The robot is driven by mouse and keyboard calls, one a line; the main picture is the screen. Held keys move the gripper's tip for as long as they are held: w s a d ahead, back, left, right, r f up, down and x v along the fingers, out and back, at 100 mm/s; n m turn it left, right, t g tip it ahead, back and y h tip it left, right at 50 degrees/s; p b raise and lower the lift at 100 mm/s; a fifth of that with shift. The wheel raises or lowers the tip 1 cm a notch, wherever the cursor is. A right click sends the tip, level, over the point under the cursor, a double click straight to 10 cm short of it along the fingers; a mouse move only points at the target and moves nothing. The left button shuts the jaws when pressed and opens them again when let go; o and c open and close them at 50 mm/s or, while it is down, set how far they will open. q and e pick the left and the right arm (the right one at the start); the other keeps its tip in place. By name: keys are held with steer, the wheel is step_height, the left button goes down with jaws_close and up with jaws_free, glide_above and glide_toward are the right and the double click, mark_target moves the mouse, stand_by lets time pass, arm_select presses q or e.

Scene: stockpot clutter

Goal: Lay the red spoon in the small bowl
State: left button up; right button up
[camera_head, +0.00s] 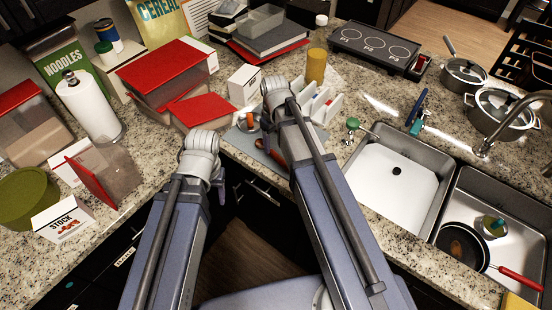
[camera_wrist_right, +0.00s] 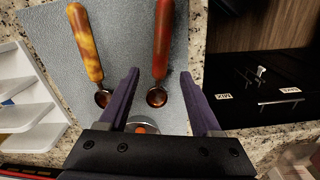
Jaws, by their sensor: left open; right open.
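The red spoon (camera_wrist_right: 163,45) lies on a grey mat (camera_wrist_right: 120,30) in the right wrist view, its dark bowl end between my right gripper's fingertips. The right gripper (camera_wrist_right: 160,85) is open and empty above the mat. A second spoon with a yellow-orange handle (camera_wrist_right: 85,45) lies to its left. A small round metal bowl (camera_wrist_right: 143,122) with something orange in it shows partly behind the gripper's palm. In the head view my right arm covers part of the mat. My left gripper (camera_head: 221,190) is open, in front of the counter edge, away from the spoons.
White upright slots (camera_wrist_right: 25,105) stand left of the mat. Red-lidded containers (camera_head: 200,110) and a small white box (camera_head: 244,85) stand behind it. The sink (camera_head: 395,185) is to the right. The counter edge drops to dark drawers (camera_wrist_right: 265,75).

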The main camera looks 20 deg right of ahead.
mark_target(276, 155)
steer(key=shift+s+d+f+b, duration=0.1)
steer(key=shift+s+f+b, duration=0.1)
steer(key=shift+f+b, duration=1.15)
steer(key=shift+s+d+f+b, duration=0.1)
steer(key=shift+s+f+b, duration=0.05)
steer(key=shift+f+b, duration=1.15)
steer(key=shift+r, duration=0.1)
jaws_close()
